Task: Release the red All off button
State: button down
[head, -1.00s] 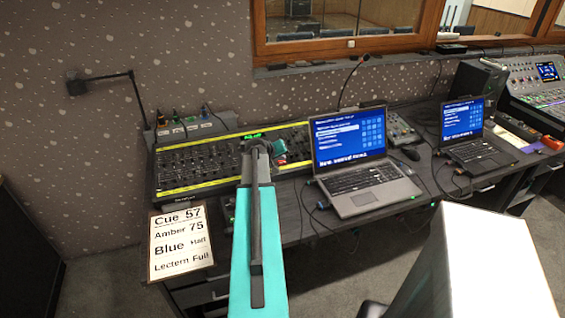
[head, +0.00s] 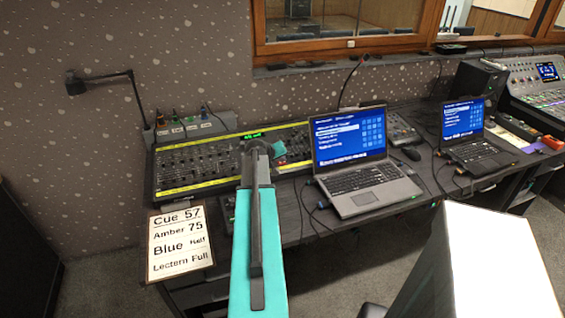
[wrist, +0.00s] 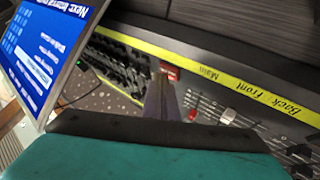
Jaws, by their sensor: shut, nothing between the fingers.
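In the head view my gripper (head: 278,150) is over the middle of the lighting console (head: 197,165), and my arm hides part of the console. The button's lettering is not readable.
An open laptop (head: 350,140) stands close to the right of my gripper and shows large at the upper left in the wrist view. Fader knobs, including a small red one (wrist: 193,114), lie beside the fingers. A cue sheet (head: 180,242) hangs at the front left.

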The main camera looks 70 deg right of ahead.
jog(key=shift+r, duration=0.45)
dwell(0.6)
jog(key=r+p, duration=0.1)
jog(key=r, duration=0.2)
jog(key=r+p, duration=0.1)
jog(key=r, duration=0.2)
jog(key=shift+s+a+p, duration=0.2)
jog(key=shift+p, duration=0.1)
dwell(0.6)
